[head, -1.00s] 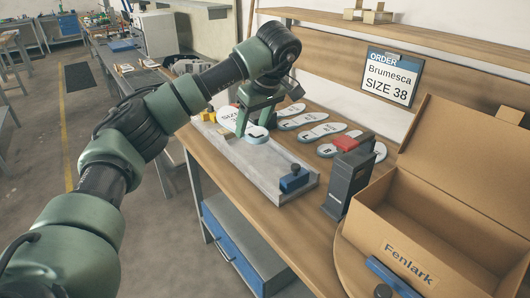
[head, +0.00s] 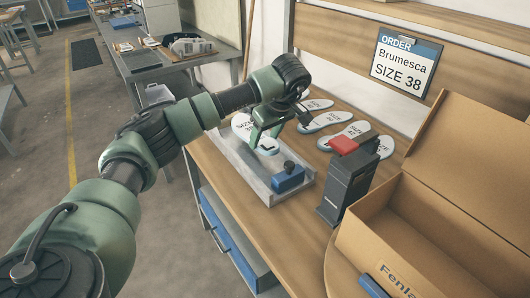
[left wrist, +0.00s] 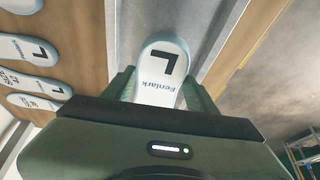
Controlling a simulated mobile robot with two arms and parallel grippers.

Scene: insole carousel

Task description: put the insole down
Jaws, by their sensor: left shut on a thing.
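My left gripper (head: 264,128) is shut on a white insole (head: 268,147) with a pale blue edge, over a grey metal tray (head: 268,196) on the bench. In the head view its "SIZE" end shows left of the fingers, and its other end points toward a blue block with a black knob. In the left wrist view the insole (left wrist: 160,72) sits between the fingers and reads "L" and "Fenlark". Whether it touches the tray's floor I cannot tell. My right gripper is out of view.
Several other insoles (head: 346,133) lie on the bench behind the tray. The blue block (head: 288,179) sits at the tray's near end. A dark stand with a red top (head: 345,185) and an open cardboard box (head: 430,215) are to the right. An order sign (head: 403,66) reads "Brumesca SIZE 38".

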